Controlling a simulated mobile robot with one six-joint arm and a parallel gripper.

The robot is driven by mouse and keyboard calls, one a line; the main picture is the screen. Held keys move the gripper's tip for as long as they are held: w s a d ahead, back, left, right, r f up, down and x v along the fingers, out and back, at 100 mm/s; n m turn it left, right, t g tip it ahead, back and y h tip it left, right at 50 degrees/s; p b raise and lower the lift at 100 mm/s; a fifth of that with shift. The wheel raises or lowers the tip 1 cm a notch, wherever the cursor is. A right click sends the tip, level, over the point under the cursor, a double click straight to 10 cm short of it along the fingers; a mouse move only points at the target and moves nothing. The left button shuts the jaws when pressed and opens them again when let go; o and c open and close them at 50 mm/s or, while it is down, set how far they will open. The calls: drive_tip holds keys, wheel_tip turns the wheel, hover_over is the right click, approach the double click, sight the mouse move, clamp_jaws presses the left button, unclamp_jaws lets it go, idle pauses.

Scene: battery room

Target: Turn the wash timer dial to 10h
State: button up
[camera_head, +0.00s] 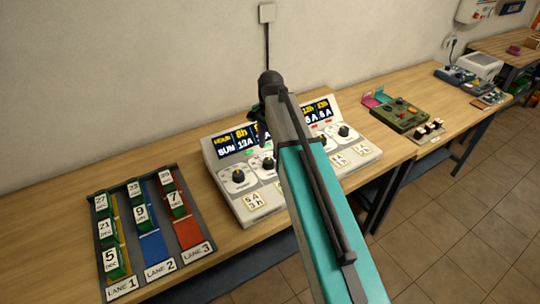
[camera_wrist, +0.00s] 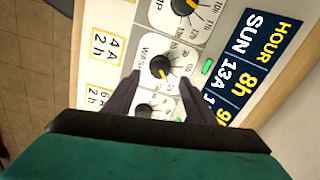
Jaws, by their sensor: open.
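The white charger panel (camera_head: 251,213) stands on the wooden bench, partly hidden behind my arm in the head view. In the wrist view, a black dial with a yellow pointer, which I take as the wash timer dial (camera_wrist: 160,67), has a label beside it that seems to read WASH. Its ring numbers are too small to read surely. My gripper (camera_wrist: 160,78) is open, its dark fingertips on either side of this dial's lower part; I cannot tell if they touch it.
Another dial (camera_wrist: 186,6) is above and one (camera_wrist: 147,110) below, between the fingers. A display (camera_wrist: 240,65) reads HOUR 8h, SUN 13A. A rack (camera_head: 186,272) with lanes of dated green blocks stands left; a green device (camera_head: 402,117) stands right.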

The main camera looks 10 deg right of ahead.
sight(269, 160)
drive_tip(key=shift+w+f+p, duration=0.1)
drive_tip(key=shift+f+p, duration=0.65)
drive_tip(key=shift+f, duration=2)
drive_tip(key=c, duration=1)
drive_tip(key=shift+c, duration=0.2)
drive_tip(key=shift+n, duration=0.5)
drive_tip(key=n+b, duration=0.1)
drive_tip(key=n, duration=0.4)
drive_tip(key=shift+w, duration=0.1)
drive_tip(key=n+b, duration=0.1)
drive_tip(key=n, duration=0.5)
